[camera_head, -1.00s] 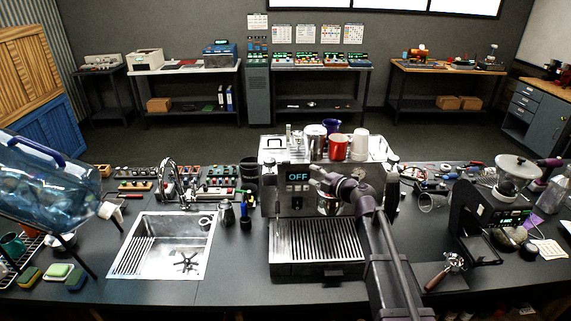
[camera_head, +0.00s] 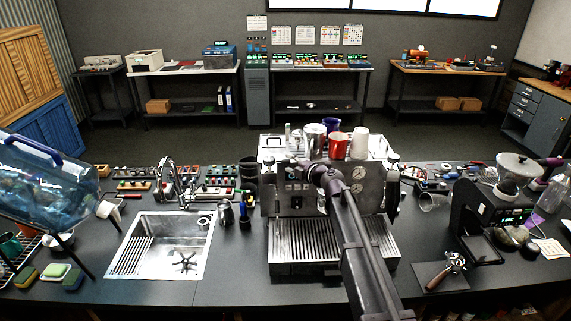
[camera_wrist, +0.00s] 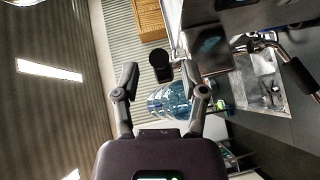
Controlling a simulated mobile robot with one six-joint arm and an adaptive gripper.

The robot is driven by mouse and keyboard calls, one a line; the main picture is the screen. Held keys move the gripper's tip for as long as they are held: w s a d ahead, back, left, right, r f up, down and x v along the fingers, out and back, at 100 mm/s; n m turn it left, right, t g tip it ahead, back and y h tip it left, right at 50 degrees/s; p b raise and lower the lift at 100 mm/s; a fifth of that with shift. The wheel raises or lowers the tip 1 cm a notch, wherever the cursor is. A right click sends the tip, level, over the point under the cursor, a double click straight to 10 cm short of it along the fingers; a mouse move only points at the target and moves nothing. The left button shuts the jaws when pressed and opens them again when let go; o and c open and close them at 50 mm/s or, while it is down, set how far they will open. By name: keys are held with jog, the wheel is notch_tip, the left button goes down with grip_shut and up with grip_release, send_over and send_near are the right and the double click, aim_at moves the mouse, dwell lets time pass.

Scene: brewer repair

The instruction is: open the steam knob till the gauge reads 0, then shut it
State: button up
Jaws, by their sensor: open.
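The espresso machine (camera_head: 286,206) stands on the dark counter, with two round white gauges (camera_head: 357,180) on its front right. Their needles are too small to read. My gripper (camera_head: 296,165) is in front of the machine's upper left front, partly hiding the display. In the wrist view my gripper (camera_wrist: 158,70) is open and empty, its two fingers spread apart. A black round-ended piece (camera_wrist: 160,64) shows between and beyond the fingertips; I cannot tell whether it is the steam knob or whether it touches them. My arm hides the middle of the machine front.
Cups, including a red one (camera_head: 338,146), stand on the machine's top. The sink (camera_head: 160,245) is to the left, the large water bottle (camera_head: 45,185) farther left. A grinder (camera_head: 475,220) and a portafilter (camera_head: 446,272) are on the right.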

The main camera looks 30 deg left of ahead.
jog(key=shift+x, duration=1.35)
jog(key=shift+c, duration=0.2)
jog(key=shift+d, duration=0.1)
grip_shut()
